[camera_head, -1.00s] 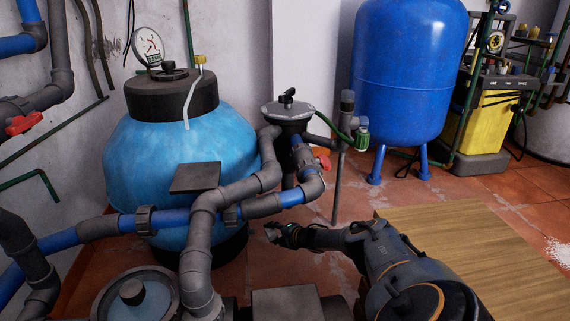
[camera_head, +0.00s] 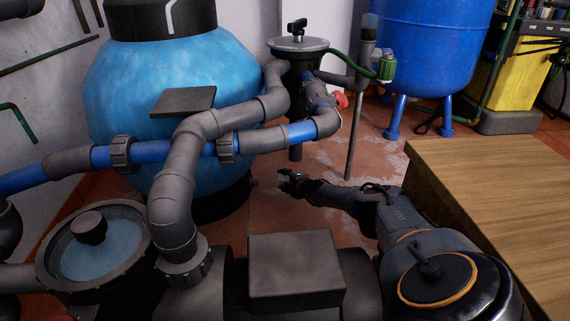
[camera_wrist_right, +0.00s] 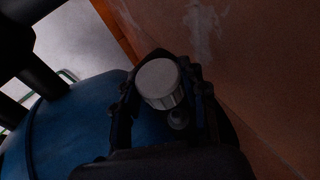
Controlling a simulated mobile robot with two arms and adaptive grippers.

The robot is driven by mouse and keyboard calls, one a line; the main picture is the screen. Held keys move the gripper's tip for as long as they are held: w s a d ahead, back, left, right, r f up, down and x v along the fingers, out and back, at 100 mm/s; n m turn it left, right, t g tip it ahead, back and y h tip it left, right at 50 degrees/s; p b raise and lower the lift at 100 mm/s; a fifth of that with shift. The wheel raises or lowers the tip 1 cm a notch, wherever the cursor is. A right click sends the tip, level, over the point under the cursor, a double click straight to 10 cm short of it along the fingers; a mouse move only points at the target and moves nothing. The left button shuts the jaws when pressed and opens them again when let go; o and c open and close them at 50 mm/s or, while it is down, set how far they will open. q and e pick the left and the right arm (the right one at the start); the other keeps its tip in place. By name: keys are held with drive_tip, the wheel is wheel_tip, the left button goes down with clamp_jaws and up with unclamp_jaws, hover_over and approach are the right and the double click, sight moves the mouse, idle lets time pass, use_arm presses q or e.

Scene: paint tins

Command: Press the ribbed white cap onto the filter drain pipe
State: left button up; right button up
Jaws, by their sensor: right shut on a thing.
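The ribbed white cap (camera_wrist_right: 158,82) is between the fingers of my right gripper (camera_wrist_right: 160,98) in the right wrist view, its round flat face and ribbed side showing. My right gripper (camera_head: 285,182) is shut on it. In the head view the gripper is small and dark, over the red floor to the right of the light blue filter tank's (camera_head: 175,85) base, apart from the tank. The cap is hard to make out there. A small grey round piece (camera_wrist_right: 178,119) shows just below the cap; I cannot tell whether it is the drain pipe. My left gripper is out of view.
Grey and blue pipes (camera_head: 180,180) cross in front of the filter tank. A pump with a clear lid (camera_head: 105,250) and a grey box (camera_head: 295,270) stand nearer. A wooden top (camera_head: 500,210) lies to the right. A thin upright grey pipe (camera_head: 355,130) rises behind the gripper.

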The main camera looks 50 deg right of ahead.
drive_tip(key=shift+s+r, duration=0.1)
drive_tip(key=shift+a+p, duration=0.2)
drive_tip(key=shift+p, duration=0.1)
drive_tip(key=shift+w+a+p, duration=0.4)
drive_tip(key=shift+w+a, duration=1.45)
drive_tip(key=shift+a, duration=0.25)
drive_tip(key=shift+w+a, duration=0.75)
drive_tip(key=shift+a, duration=0.1)
idle(0.6)
drive_tip(key=shift+w+a, duration=0.15)
drive_tip(key=shift+a, duration=0.05)
drive_tip(key=shift+w+a+r, duration=0.15)
idle(0.7)
drive_tip(key=shift+s+d+f+b, duration=0.2)
drive_tip(key=shift+s+d+b, duration=0.1)
drive_tip(key=shift+s+d, duration=0.1)
idle(1.0)
